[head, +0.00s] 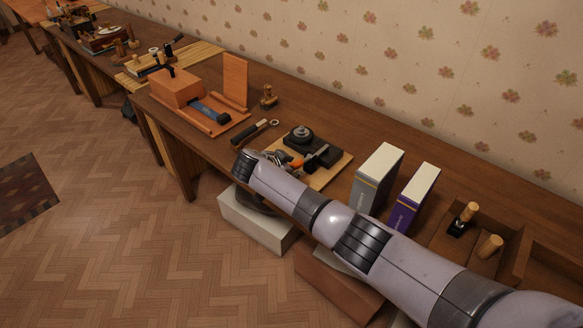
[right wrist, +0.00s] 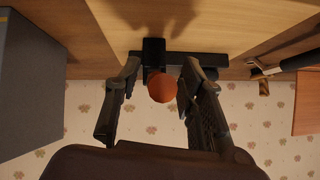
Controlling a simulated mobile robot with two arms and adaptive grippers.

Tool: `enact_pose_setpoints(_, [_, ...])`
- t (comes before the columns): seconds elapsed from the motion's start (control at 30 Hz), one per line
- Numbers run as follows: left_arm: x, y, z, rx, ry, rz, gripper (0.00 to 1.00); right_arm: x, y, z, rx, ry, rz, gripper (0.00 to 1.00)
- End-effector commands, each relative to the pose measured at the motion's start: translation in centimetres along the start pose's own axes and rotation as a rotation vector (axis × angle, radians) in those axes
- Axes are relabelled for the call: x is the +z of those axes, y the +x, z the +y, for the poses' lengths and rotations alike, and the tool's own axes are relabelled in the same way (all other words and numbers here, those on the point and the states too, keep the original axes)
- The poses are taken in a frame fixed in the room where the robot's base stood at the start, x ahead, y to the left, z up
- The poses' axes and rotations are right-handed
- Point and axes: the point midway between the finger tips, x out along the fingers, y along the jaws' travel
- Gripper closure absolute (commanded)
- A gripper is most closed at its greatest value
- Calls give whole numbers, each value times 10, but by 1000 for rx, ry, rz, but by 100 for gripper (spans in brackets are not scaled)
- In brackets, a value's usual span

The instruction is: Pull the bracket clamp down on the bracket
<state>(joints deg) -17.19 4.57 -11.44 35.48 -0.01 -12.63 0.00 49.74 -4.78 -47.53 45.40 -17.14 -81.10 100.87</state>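The clamp has an orange-red ball handle (right wrist: 162,88) in the right wrist view; its orange end also shows in the head view (head: 297,163). It joins a black bracket (right wrist: 205,59), which sits on a light wooden board (head: 336,171) on the long bench. The clamp's lever is mostly hidden by the handle and my arm. My right gripper (right wrist: 160,70) is open, with one finger on each side of the handle. The right-hand finger is close to the handle; I cannot tell whether it touches. My left gripper is not in view.
A grey box (head: 376,178) and a purple box (head: 413,197) stand right of the board. A dark-handled tool (head: 249,134) and an orange wooden fixture (head: 180,88) lie to the left. A white box (head: 256,222) is below the bench edge.

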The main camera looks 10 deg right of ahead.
Motion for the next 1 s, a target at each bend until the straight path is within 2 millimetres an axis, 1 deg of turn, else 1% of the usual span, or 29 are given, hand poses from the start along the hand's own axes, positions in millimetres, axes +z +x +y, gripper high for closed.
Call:
enact_pose_setpoints(0.3, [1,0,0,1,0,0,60,-1,-1,-1,-2,1,1,60])
enact_pose_setpoints(0.37, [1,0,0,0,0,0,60,-1,-3,-1,-3,1,1,60])
enact_pose_setpoints(0.47, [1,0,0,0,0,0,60,-1,-12,-2,-5,1,1,60])
enact_pose_setpoints(0.57, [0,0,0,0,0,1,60,0,-28,-2,-7,2,-1,60])
enact_pose_setpoints(0.8, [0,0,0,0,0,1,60,0,-81,-2,-6,2,-2,60])
enact_pose_setpoints(0.9, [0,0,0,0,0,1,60,0,-98,-1,-4,2,-1,60])
enact_pose_setpoints(1.0, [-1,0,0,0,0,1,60,0,-111,-1,-3,1,-1,60])
